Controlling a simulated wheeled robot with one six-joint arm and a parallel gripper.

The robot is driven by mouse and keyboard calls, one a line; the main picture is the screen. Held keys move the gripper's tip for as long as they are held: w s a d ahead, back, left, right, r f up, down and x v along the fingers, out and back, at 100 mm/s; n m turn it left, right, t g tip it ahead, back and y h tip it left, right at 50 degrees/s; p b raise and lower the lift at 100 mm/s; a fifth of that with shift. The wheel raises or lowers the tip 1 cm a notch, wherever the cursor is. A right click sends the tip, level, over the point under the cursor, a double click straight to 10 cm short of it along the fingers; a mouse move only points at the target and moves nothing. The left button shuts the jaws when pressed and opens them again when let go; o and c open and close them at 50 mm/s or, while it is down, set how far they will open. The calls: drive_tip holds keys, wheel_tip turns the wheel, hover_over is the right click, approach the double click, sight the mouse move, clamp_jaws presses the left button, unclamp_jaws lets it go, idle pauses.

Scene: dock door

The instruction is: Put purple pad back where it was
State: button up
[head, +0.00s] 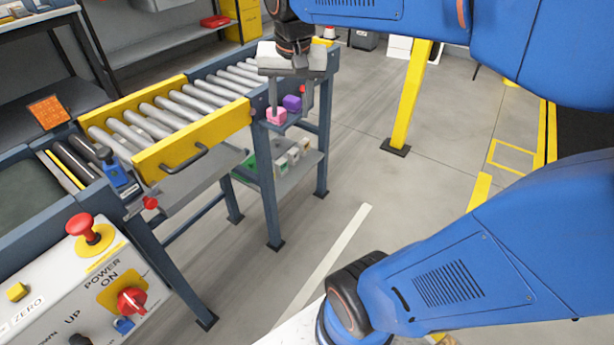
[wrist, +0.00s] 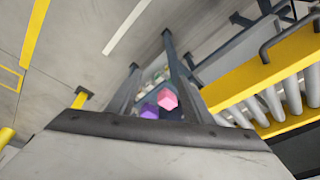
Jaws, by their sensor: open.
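The purple pad (head: 292,103) is a small block at the near end of the roller conveyor, just right of a pink block (head: 276,116). In the wrist view the purple pad (wrist: 150,110) shows past the grey edge of my gripper's body, partly hidden, with the pink block (wrist: 168,98) beside it. My gripper (head: 289,90) is open, pointing down above these two blocks. I cannot tell whether a finger touches either block.
The roller conveyor (head: 185,110) has yellow side rails and a handle. Below its right end is a lower shelf (head: 285,178) with grey and green items. A control panel (head: 90,290) stands at the front left. A yellow post (head: 408,100) stands to the right, with open floor between.

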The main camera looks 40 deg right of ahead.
drive_tip(key=s+a+f+n+t, duration=0.1)
drive_tip(key=s+a+f+n, duration=0.1)
drive_tip(key=s, duration=0.5)
drive_tip(key=s+a+f+n+t, duration=0.1)
drive_tip(key=s+a+f+n, duration=0.2)
drive_tip(key=s+f, duration=0.3)
drive_tip(key=shift+s+f+n+y, duration=0.4)
drive_tip(key=shift+f+n, duration=0.25)
drive_tip(key=shift+n, duration=0.25)
drive_tip(key=shift+c, duration=0.3)
